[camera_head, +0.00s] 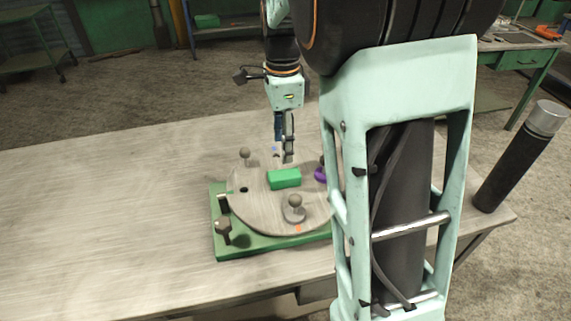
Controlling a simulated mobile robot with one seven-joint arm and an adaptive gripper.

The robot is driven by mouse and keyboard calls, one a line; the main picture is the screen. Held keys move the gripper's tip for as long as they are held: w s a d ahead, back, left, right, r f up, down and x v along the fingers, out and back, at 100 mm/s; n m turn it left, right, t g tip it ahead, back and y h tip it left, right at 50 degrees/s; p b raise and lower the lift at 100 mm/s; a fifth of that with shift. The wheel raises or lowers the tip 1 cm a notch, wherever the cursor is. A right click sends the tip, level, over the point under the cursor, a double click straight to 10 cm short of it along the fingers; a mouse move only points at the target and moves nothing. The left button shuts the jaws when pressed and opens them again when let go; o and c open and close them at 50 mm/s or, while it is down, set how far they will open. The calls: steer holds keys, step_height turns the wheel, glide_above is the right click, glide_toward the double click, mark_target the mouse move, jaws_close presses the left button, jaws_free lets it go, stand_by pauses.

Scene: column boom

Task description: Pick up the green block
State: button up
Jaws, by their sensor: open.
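The green block (284,179) lies on a round grey disc (255,212), near the disc's middle. The disc sits on a flat green base (232,247) on the table. My gripper (285,157) is above and just behind the block, pointing down, with its fingertips close to the block's far side. It is open, with nothing seen between its fingers. I cannot tell how much height separates the fingertips from the block. My arm's large pale green link hides the right part of the disc and base.
On the disc stand a grey knob (294,208), another knob (245,155) at the back and a purple piece (320,174), partly hidden. A dark clamp-like part (223,230) is at the base's left. The table (100,220) is clear on the left. A black cylinder (520,155) stands at right.

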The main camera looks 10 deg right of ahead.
mark_target(284, 173)
step_height(284, 173, down, 5)
steer(key=shift+r, duration=0.1)
steer(key=shift+s+f, duration=0.2)
steer(key=shift+f, duration=1.15)
steer(key=shift+s+f, duration=0.15)
steer(key=shift+f, duration=1.15)
steer(key=shift+c, duration=0.5)
steer(key=c, duration=1)
steer(key=shift+c, duration=0.9)
steer(key=shift+r, duration=0.1)
